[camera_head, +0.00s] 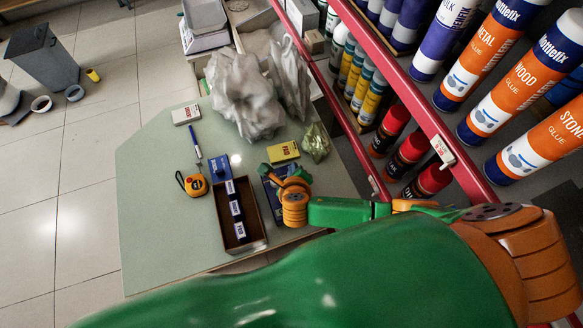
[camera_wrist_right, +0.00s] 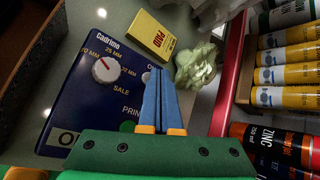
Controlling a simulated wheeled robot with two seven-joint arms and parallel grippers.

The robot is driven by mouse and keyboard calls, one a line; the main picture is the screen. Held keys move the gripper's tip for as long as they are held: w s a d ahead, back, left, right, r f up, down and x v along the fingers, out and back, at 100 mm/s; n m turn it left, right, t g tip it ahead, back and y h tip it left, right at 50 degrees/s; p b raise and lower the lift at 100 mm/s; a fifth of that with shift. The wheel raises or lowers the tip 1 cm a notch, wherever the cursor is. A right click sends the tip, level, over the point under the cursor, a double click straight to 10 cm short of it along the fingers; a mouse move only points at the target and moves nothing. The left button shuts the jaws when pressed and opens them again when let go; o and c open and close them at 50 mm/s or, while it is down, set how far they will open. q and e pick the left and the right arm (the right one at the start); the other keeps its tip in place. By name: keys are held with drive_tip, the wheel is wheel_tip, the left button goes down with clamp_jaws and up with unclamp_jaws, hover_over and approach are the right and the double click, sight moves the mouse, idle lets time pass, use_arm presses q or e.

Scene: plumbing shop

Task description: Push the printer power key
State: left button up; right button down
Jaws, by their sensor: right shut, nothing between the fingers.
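The printer is a blue box (camera_wrist_right: 88,75) marked "Cadrimo", with a white dial (camera_wrist_right: 105,70) set among "MM" marks. A green round button (camera_wrist_right: 127,126) shows near the "PRIN" lettering, partly hidden by my gripper. Another "O" mark beside my fingertips is partly covered, so I cannot tell which key is power. My right gripper (camera_wrist_right: 160,72) is shut and empty over the printer's right side; contact is unclear. In the head view it (camera_head: 294,176) hides much of the printer (camera_head: 269,191). My left gripper is out of view.
A yellow "PAID" pad (camera_head: 283,151) and crumpled green item (camera_head: 316,142) lie behind the printer. A brown tray (camera_head: 260,229) with stamps stands to its left. A red-edged shelf (camera_head: 402,88) of tubes rises close on the right.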

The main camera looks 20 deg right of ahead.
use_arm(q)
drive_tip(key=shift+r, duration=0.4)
use_arm(e)
drive_tip(key=shift+r, duration=0.25)
wheel_tip(320, 180, up, 5)
drive_tip(key=p, duration=0.5)
drive_tip(key=shift+f+p, duration=0.15)
drive_tip(key=shift+p, duration=0.2)
drive_tip(key=shift+b, duration=0.3)
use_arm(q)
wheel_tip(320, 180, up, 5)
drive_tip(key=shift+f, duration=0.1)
use_arm(e)
drive_tip(key=shift+r, duration=0.65)
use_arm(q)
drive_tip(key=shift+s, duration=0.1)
use_arm(e)
drive_tip(key=shift+s+f, duration=0.1)
